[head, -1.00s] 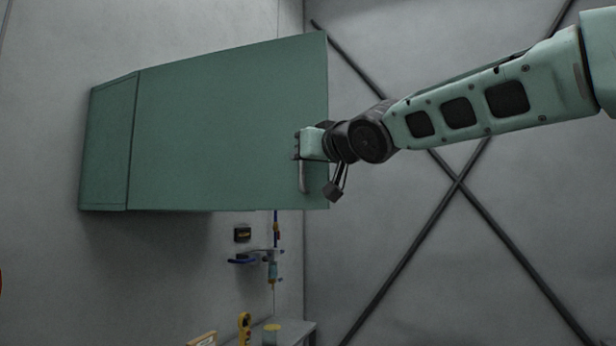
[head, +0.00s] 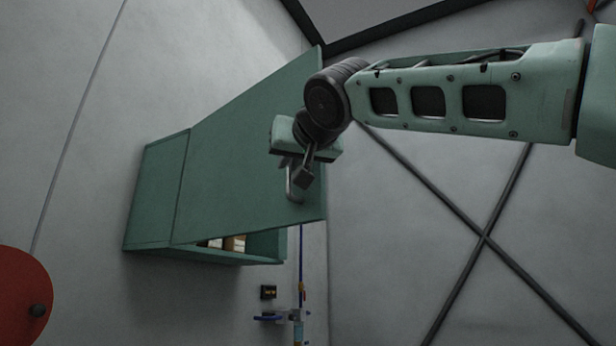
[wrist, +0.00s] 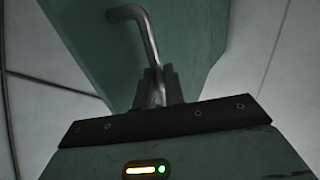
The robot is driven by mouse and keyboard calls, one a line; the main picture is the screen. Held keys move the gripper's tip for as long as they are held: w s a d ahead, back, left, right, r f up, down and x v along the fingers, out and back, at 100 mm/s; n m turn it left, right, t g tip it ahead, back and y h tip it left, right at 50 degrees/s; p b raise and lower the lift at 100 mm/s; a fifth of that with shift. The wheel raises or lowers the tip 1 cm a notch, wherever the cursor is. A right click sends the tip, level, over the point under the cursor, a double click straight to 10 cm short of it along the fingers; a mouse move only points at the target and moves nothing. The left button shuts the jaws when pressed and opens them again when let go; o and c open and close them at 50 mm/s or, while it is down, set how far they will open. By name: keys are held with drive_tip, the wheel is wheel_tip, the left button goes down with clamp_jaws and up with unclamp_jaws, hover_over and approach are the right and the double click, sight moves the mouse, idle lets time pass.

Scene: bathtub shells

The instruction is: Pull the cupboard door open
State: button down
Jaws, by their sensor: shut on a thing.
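The green cupboard (head: 158,195) hangs on the wall at the left of the head view. Its green door (head: 235,170) stands partly open, its right side swung out from the body. A metal bar handle (head: 296,184) is on the door near its right edge; it also shows in the wrist view (wrist: 146,35). My gripper (head: 288,162) is at the handle, and in the wrist view its fingers (wrist: 155,90) are shut around one end of the bar. Part of the handle is hidden behind my wrist in the head view.
Pale items (head: 234,243) show inside the cupboard through the gap under the door. A red round thing (head: 22,300) is at the lower left. A small dark box (head: 268,292) and a blue holder (head: 268,318) are on the wall below. The right wall has crossed dark bars (head: 485,236).

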drive_tip(key=shift+s+a+f+m+h+b, duration=0.3)
drive_tip(key=shift+s+a+f+h+b, duration=0.2)
drive_tip(key=shift+a, duration=0.3)
drive_tip(key=shift+f, duration=0.1)
drive_tip(key=c, duration=1.5)
unclamp_jaws()
drive_tip(key=shift+d, duration=0.1)
drive_tip(key=shift+r+t, duration=0.3)
drive_tip(key=shift+s+d, duration=0.1)
drive_tip(key=shift+s, duration=0.05)
drive_tip(key=b+v, duration=0.5)
drive_tip(key=v, duration=1.2)
drive_tip(key=shift+s+r, duration=0.1)
